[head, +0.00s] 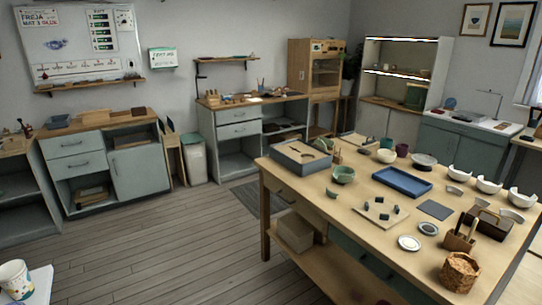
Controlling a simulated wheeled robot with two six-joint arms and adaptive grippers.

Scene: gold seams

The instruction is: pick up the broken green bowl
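A green bowl (344,174) sits upright on the near-left part of the wooden worktable (297,190). Its rim looks uneven, but it is too small to tell the break clearly. A separate green piece (332,193) lies on the table in front of it, close to the table's left edge and apart from the bowl. Neither of my grippers is in the head view.
Around the bowl are a grey box (290,158), a blue tray (402,191), a board with small dark blocks (380,222) and a white bowl (386,156). White broken bowls (489,184) stand at right. Wooden floor (180,225) is clear left of the table.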

